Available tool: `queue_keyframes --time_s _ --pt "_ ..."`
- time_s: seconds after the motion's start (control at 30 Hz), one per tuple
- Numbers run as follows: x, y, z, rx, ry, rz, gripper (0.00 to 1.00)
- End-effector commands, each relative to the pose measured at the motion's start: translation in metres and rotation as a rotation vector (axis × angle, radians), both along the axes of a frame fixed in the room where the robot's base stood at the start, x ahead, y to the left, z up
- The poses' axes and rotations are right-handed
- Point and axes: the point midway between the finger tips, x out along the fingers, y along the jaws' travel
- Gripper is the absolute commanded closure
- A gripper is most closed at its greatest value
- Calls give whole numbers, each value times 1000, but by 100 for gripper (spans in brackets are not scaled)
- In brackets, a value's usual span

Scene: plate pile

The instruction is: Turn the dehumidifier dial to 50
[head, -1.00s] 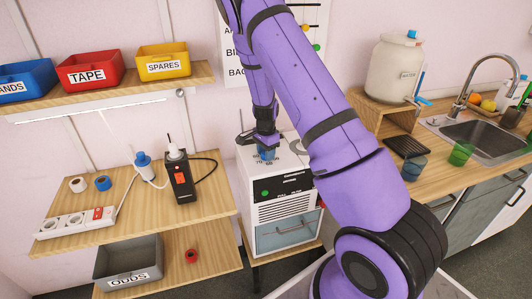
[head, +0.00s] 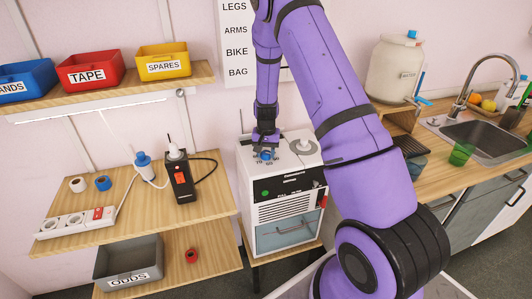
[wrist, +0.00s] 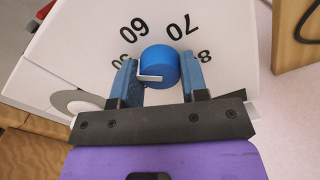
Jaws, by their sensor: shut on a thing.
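The dehumidifier (head: 290,215) is a white box with a blue dial (wrist: 160,60) on its top. The dial has a white pointer that lies toward the left in the wrist view. Printed numbers 60 and 70 show beyond the dial. A number at the left, near the left finger, is partly hidden, and so is one starting with 8 at the right. My gripper (wrist: 160,75) is shut on the dial, with one blue finger on each side. In the head view, my gripper (head: 265,138) stands over the dial from above. The exact number under the pointer is unclear.
A grey round disc (head: 303,146) lies on the box top, right of the dial. A wooden shelf with a black device (head: 181,178) and a power strip (head: 75,222) is at the left. A counter with a water container (head: 397,68) and sink is at the right.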

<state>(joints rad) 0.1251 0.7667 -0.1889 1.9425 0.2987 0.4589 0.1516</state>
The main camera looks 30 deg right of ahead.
Motion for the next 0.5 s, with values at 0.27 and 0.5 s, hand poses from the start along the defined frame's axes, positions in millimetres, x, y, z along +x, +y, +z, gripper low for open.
queue_keyframes --time_s 0.27,0.5 --pt "1 0 1 0 -1 111 83" --pt "0 0 0 0 -1 140 83"
